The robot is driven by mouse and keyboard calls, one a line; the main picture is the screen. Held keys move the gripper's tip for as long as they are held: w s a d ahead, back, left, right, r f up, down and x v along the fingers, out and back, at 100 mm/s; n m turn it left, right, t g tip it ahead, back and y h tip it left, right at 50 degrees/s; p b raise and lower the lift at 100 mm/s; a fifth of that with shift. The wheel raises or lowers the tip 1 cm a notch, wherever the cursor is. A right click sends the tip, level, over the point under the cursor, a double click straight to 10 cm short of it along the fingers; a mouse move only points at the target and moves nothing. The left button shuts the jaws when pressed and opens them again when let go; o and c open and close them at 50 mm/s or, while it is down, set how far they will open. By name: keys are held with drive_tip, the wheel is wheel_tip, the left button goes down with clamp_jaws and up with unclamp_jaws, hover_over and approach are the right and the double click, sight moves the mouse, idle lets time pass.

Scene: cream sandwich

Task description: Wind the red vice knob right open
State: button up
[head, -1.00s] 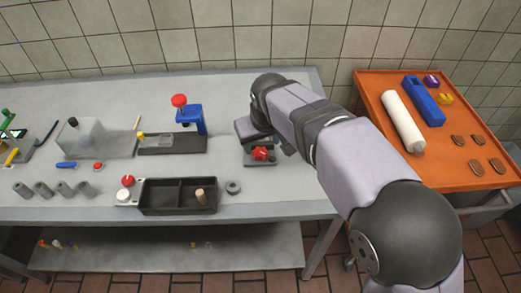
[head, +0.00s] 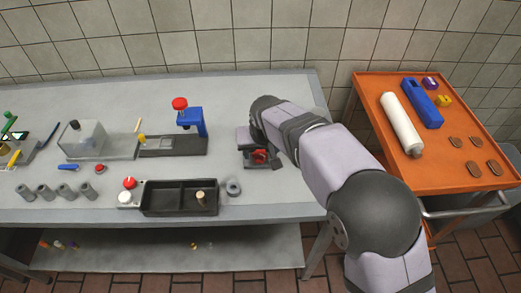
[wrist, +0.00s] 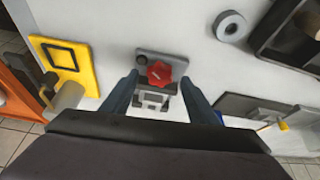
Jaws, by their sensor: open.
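The red knob (wrist: 160,73) is star-shaped and sits on a grey vice (wrist: 148,57) with a block and metal jaws beside it. In the wrist view it appears between the fingertips of my open gripper (wrist: 160,79), with a finger on either side and a gap to each. I cannot tell whether the tips are level with the knob or above it. In the head view the red knob (head: 258,156) shows just below my gripper, in its shade. My gripper and wrist cover part of the vice there.
A grey ring (head: 233,188) and a black two-part tray (head: 178,210) lie left of the vice. A blue clamp with a red top (head: 192,118) stands further left. A yellow plate (wrist: 86,69) lies beside the vice. An orange cart (head: 435,176) stands at the right.

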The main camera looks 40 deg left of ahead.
drive_tip(key=shift+x, duration=0.75)
drive_tip(key=shift+c, duration=0.2)
drive_tip(key=c, duration=1)
drive_tip(key=shift+d+n+p, duration=0.1)
drive_tip(key=shift+n+p, duration=0.35)
drive_tip(key=shift+n, duration=0.25)
drive_tip(key=shift+w+n+g+y, duration=0.15)
drive_tip(key=shift+n+g, duration=0.25)
drive_tip(key=shift+n, duration=0.45)
drive_tip(key=shift+w+n+g+y, duration=0.1)
drive_tip(key=shift+n+g+y, duration=0.25)
drive_tip(key=shift+n, duration=0.5)
